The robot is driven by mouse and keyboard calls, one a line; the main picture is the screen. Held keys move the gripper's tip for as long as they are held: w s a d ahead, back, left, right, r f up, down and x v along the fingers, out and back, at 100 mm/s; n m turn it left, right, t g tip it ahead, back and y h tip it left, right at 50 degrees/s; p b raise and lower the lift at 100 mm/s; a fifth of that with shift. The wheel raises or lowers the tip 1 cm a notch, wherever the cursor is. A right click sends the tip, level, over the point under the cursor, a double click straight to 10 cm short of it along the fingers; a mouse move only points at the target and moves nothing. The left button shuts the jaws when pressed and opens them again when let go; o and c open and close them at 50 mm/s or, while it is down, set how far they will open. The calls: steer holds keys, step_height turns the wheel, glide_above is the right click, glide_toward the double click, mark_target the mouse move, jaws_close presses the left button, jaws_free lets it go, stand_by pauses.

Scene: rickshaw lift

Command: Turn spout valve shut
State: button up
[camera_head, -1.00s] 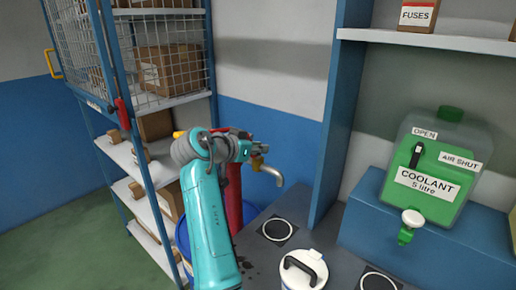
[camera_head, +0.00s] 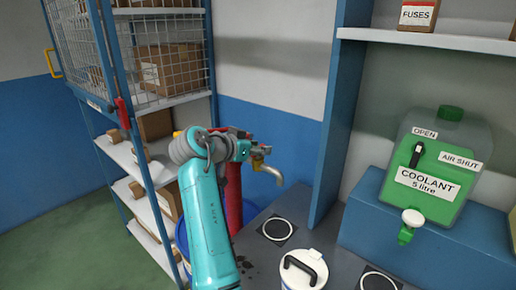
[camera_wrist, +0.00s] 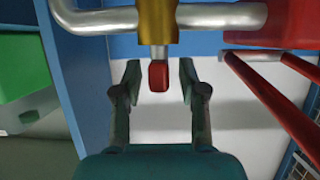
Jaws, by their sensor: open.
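The spout (camera_head: 270,172) is a bent metal pipe on the drum-side fitting, left of centre in the head view; it also shows across the top of the wrist view (camera_wrist: 95,20). Its brass valve body (camera_wrist: 157,20) carries a short stem with a red handle (camera_wrist: 159,76). My gripper (camera_wrist: 160,82) is open, with one finger on each side of the red handle and a visible gap on both sides. In the head view my gripper (camera_head: 245,148) is beside the brass valve, and my arm hides part of the fitting.
A green coolant tank (camera_head: 435,165) with its own lever (camera_head: 416,155) and tap (camera_head: 408,226) stands at right. A white lidded can (camera_head: 303,272) stands on the grey bench. A shelf rack (camera_head: 150,120) with boxes is at left; a blue post (camera_head: 333,130) is near the spout.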

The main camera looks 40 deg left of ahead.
steer(key=v, duration=1.1)
steer(key=shift+s, duration=0.4)
steer(key=shift+a, duration=0.1)
